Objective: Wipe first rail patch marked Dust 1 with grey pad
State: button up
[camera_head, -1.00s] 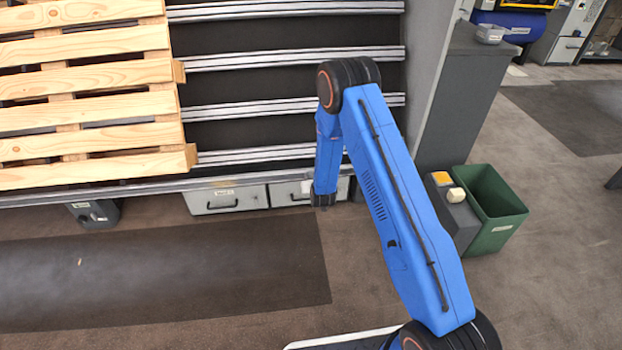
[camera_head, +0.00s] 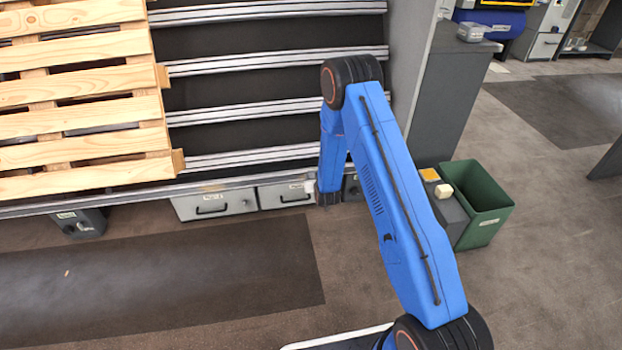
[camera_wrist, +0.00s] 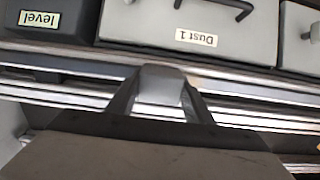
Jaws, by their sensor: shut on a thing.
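My gripper (camera_head: 328,196) points down at the near edge of the rail frame, in front of the drawers. In the wrist view my gripper (camera_wrist: 161,104) is shut on a small grey block, which I take as the grey pad (camera_wrist: 162,76). The silver rails (camera_wrist: 65,90) pass behind it; I cannot tell whether the pad touches them. The label Dust 1 (camera_wrist: 197,38) shows upside down on a light grey drawer front just beyond. No dust patch can be made out on the rails.
A wooden pallet (camera_head: 80,115) lies on the rails at left. A dark box labelled level (camera_wrist: 40,45) adjoins the Dust 1 drawer. The floor in front is clear.

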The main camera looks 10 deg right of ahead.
jog(key=shift+w+d, duration=0.1)
jog(key=shift+d, duration=0.5)
jog(key=shift+d, duration=0.1)
jog(key=shift+s+r, duration=0.1)
jog(key=shift+s, duration=0.15)
jog(key=shift+v, duration=2.75)
jog(key=v, duration=0.3)
jog(key=shift+w, duration=0.1)
